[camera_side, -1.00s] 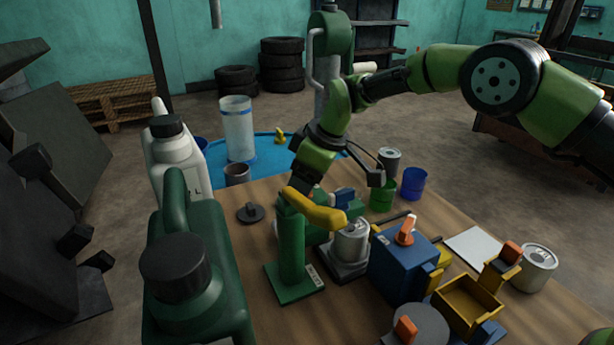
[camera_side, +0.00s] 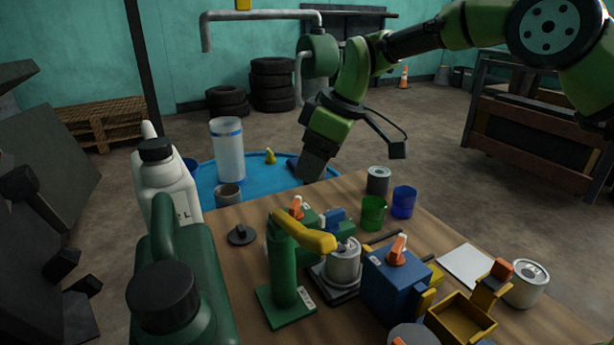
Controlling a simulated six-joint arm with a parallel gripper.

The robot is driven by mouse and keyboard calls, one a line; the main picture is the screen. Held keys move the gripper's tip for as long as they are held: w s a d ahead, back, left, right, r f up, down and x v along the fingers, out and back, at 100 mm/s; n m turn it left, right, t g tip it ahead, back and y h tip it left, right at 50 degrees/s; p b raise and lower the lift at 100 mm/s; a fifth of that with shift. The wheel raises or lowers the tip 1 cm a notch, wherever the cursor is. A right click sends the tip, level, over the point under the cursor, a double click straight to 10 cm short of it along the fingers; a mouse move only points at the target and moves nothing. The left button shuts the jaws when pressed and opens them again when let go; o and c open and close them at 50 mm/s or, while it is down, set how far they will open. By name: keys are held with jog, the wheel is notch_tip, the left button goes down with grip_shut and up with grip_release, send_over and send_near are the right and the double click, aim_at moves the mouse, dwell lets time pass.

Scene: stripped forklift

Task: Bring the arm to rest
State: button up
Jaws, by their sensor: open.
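My arm reaches in from the upper right. My gripper (camera_side: 312,176) hangs pointing down above the back edge of the bench, in front of the blue round surface. It is raised clear of the objects on the bench. Its dark jaws look empty, and the gap between them is hard to see from this side.
The wooden bench (camera_side: 236,262) holds a green stand with yellow arm (camera_side: 285,270), a can (camera_side: 344,262), a blue box (camera_side: 392,283), a green cup (camera_side: 373,212), a blue cup (camera_side: 403,202) and a yellow tray (camera_side: 462,318). A clear cylinder (camera_side: 228,150) stands behind. Jugs stand at left.

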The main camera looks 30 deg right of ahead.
jog(key=shift+s+d+r, duration=0.1)
jog(key=shift+r, duration=0.1)
dwell(0.3)
jog(key=s+d+r+m+t, duration=0.2)
jog(key=s+d+r+m, duration=0.4)
jog(key=s+r, duration=0.55)
jog(key=s+d+m+t, duration=0.1)
jog(key=s+d+m, duration=0.1)
jog(key=s, duration=0.7)
jog(key=s+d+f+m+t+h, duration=0.1)
jog(key=s+d+m, duration=0.1)
jog(key=s+m, duration=0.3)
jog(key=s, duration=0.4)
jog(key=shift+d+f, duration=0.15)
jog(key=shift+f, duration=0.05)
